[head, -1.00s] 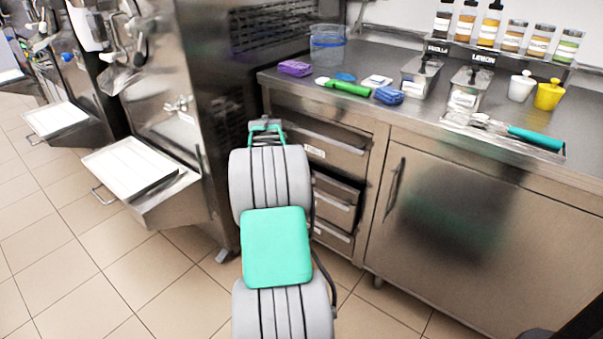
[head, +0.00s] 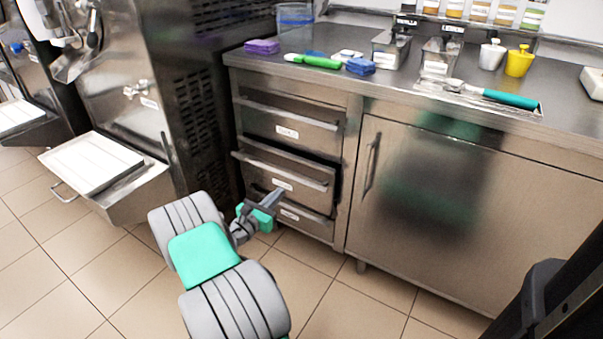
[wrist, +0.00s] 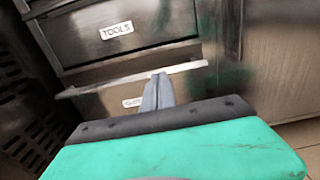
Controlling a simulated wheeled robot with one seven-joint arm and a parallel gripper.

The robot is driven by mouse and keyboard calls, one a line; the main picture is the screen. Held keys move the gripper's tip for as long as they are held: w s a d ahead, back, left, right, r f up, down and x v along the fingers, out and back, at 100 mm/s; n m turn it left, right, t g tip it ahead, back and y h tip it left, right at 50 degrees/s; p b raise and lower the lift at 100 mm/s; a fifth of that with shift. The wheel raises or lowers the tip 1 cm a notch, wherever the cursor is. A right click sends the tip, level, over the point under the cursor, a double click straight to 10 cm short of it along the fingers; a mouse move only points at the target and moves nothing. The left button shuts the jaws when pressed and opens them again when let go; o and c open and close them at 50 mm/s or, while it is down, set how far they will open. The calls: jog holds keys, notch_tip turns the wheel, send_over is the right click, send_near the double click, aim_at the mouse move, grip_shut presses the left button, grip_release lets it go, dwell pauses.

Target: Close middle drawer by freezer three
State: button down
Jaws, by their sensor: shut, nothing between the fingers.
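The middle drawer (head: 262,176) is in the steel counter unit beside the freezer in the head view. It stands slightly out, with a dark gap above its front. The top drawer (head: 262,124) above it and the bottom drawer (head: 311,221) below look closed. My gripper (head: 279,192) is shut and empty, its tips at the middle drawer's front, just under its handle rail. I cannot tell whether they touch. In the wrist view my gripper (wrist: 161,78) points at a drawer rail, below a front labelled "TOOLS" (wrist: 117,31). A lower label is partly hidden.
The freezer (head: 140,85) with its protruding tray (head: 130,195) stands left of the drawers. A closed cabinet door (head: 440,210) is to the right. The tiled floor (head: 310,290) before the unit is free. Tubs, cloths and tools lie on the counter.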

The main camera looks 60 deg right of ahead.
aim_at(306, 167)
jog(key=d+b, duration=0.1)
jog(key=d, duration=0.3)
jog(key=d+b, duration=0.2)
jog(key=d, duration=0.3)
jog(key=s+d+b, duration=0.1)
jog(key=d+b, duration=0.1)
jog(key=d, duration=0.2)
jog(key=shift+d+f, duration=0.1)
jog(key=shift+d, duration=0.4)
